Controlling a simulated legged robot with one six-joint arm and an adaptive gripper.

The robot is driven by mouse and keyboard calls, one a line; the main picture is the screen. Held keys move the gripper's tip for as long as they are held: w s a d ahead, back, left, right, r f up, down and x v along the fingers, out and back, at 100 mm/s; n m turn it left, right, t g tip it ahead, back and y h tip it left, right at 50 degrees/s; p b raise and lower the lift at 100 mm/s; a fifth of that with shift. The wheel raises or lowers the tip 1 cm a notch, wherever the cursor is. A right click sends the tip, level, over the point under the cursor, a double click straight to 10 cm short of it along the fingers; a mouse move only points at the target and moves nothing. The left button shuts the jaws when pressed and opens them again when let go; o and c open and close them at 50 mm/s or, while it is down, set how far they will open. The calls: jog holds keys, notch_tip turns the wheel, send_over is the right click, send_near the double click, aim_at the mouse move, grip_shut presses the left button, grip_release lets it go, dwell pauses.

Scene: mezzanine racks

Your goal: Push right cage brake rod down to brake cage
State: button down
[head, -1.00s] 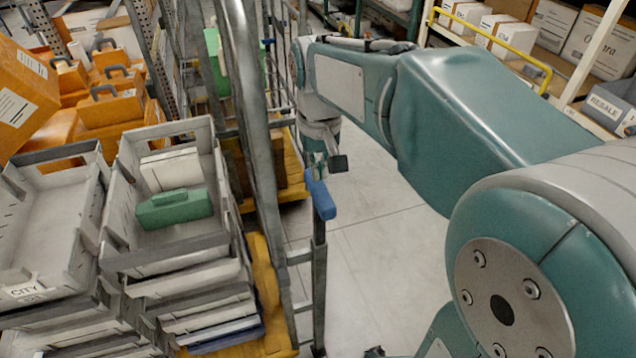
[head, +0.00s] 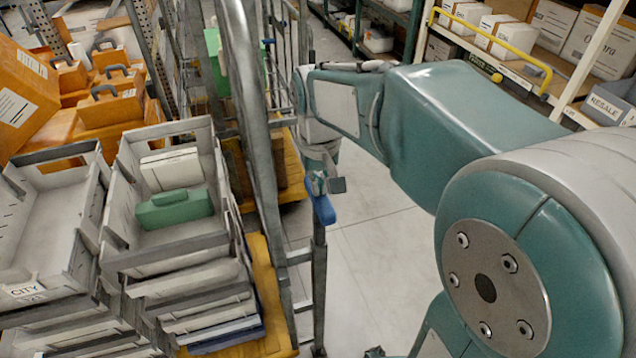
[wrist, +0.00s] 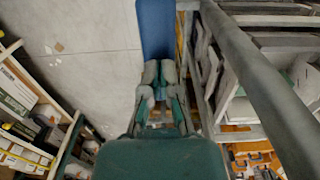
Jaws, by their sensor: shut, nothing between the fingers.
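The brake rod has a blue grip (head: 323,208) on a grey upright post at the right edge of the near roll cage (head: 266,170). In the head view my gripper (head: 326,184) is shut and empty, right at the upper part of the blue grip and partly hiding it. In the wrist view the blue grip (wrist: 157,32) runs up from just beyond my closed fingertips (wrist: 160,68). I cannot tell for certain whether the fingers touch it. The rod looks tilted, with its lower end towards the front.
The cage carries stacked grey totes (head: 190,232) on a yellow base (head: 268,290). Another caged trolley with a green box stands behind. Shelving with cartons (head: 600,45) and a yellow rail (head: 500,50) is at right. The floor (head: 375,260) right of the cage is clear.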

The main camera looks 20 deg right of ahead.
aim_at(319, 200)
jog(key=shift+f, duration=2)
jog(key=shift+r, duration=3.55)
jog(key=s+t, duration=0.5)
jog(key=s, duration=0.9)
jog(key=shift+t, duration=0.3)
